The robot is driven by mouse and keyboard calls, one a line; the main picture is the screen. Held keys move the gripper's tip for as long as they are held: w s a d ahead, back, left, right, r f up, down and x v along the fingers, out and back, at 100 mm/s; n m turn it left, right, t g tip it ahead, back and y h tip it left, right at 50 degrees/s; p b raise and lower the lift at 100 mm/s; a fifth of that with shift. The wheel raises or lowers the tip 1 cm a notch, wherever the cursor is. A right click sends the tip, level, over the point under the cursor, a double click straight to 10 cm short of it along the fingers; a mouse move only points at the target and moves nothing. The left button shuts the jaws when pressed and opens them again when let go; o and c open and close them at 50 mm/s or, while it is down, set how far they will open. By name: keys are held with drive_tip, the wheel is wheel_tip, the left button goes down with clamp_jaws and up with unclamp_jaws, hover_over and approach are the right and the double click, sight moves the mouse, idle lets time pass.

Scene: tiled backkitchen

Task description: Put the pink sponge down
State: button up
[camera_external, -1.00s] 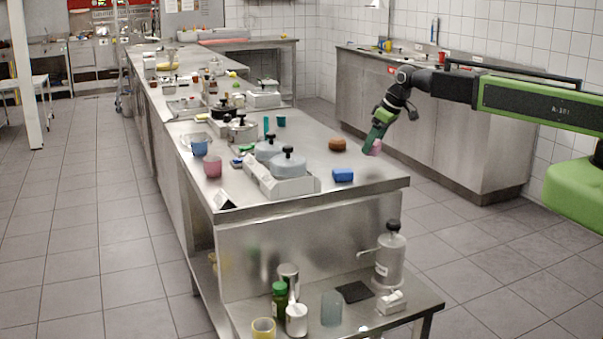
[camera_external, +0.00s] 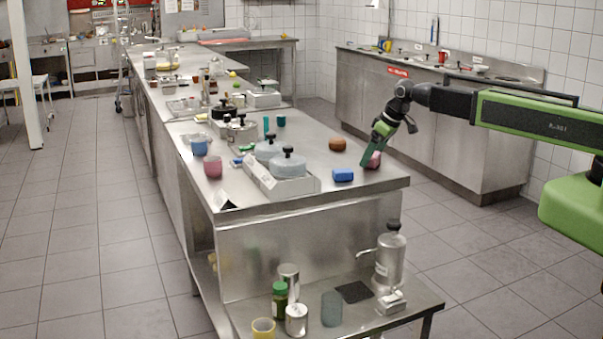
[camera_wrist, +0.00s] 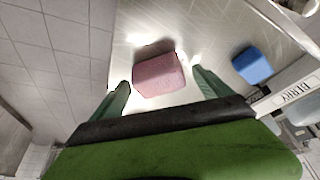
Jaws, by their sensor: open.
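The pink sponge (camera_external: 373,160) rests on the steel worktop (camera_external: 318,158) near its right edge. In the wrist view the pink sponge (camera_wrist: 158,75) lies between and just beyond my two green fingers, with a gap on each side and a shadow beside it. My gripper (camera_external: 367,158) is open, its fingers pointing down at the sponge from the right. In the wrist view my gripper (camera_wrist: 160,88) shows its fingers spread apart. The far side of the sponge is hidden.
A blue sponge (camera_external: 343,175) lies left of the pink one, also in the wrist view (camera_wrist: 252,65). A brown round thing (camera_external: 338,144) lies farther back. The worktop's right edge is close.

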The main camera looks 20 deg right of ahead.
drive_tip(key=shift+r, duration=0.1)
drive_tip(key=shift+s+r+p, duration=0.1)
drive_tip(key=shift+r+p, duration=0.2)
drive_tip(key=shift+p, duration=0.15)
drive_tip(key=p+v, duration=1)
drive_tip(key=v, duration=0.1)
drive_tip(key=shift+r, duration=0.2)
drive_tip(key=shift+d, duration=0.15)
drive_tip(key=s+d+f+m+g+h, duration=0.1)
drive_tip(key=s+d, duration=0.4)
drive_tip(key=d, duration=0.8)
drive_tip(key=s+d+f+m+g+h, duration=0.1)
drive_tip(key=s+d+m+g, duration=0.2)
drive_tip(key=d, duration=1.1)
drive_tip(key=s+m, duration=0.1)
drive_tip(key=m, duration=0.2)
drive_tip(key=shift+s+h, duration=0.4)
